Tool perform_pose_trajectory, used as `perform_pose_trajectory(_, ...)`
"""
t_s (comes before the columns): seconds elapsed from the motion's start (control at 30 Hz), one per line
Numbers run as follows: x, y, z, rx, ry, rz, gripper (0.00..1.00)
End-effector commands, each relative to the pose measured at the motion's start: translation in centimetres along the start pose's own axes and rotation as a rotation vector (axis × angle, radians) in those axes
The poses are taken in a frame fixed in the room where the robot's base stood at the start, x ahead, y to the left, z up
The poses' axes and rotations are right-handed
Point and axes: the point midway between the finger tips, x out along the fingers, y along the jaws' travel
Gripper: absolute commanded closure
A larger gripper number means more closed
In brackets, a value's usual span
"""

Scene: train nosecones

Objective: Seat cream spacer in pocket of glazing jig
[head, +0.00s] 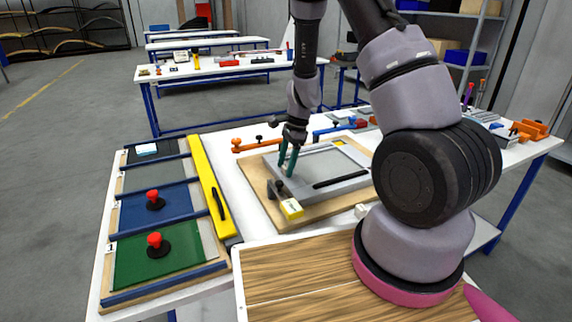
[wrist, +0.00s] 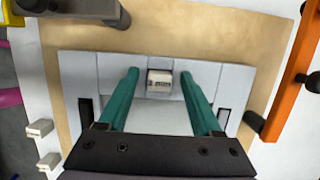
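The glazing jig (head: 350,160) is a grey plate on a tan board; in the wrist view its light grey face (wrist: 235,82) fills the middle. A small cream spacer (wrist: 159,84) with dark print sits at a dark-edged square pocket in the jig. How deep it sits, I cannot tell. My gripper (head: 287,160) points down over the jig's left part. In the wrist view its green fingers (wrist: 160,73) are spread, one on each side of the spacer, with gaps to both. The spacer is not made out in the head view.
Two pale blocks (wrist: 40,128) lie left of the jig in the wrist view. A clamp with a yellow block (head: 291,208) stands at the board's front. An orange clamp (head: 255,145) and blue clamp (head: 335,129) stand behind. A yellow bar (head: 208,185) and panels with red knobs lie left.

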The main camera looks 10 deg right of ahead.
Motion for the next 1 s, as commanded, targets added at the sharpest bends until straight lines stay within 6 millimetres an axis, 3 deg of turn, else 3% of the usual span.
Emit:
perform_pose_trajectory(0.27,-1.1,-0.1,0.1,0.000,0.000,-0.003,0.34)
perform_pose_trajectory(0.7,-9.8,-0.1,0.1,-0.001,0.000,-0.003,0.34)
perform_pose_trajectory(1.0,-12.3,0.0,0.1,0.001,0.000,0.000,0.34)
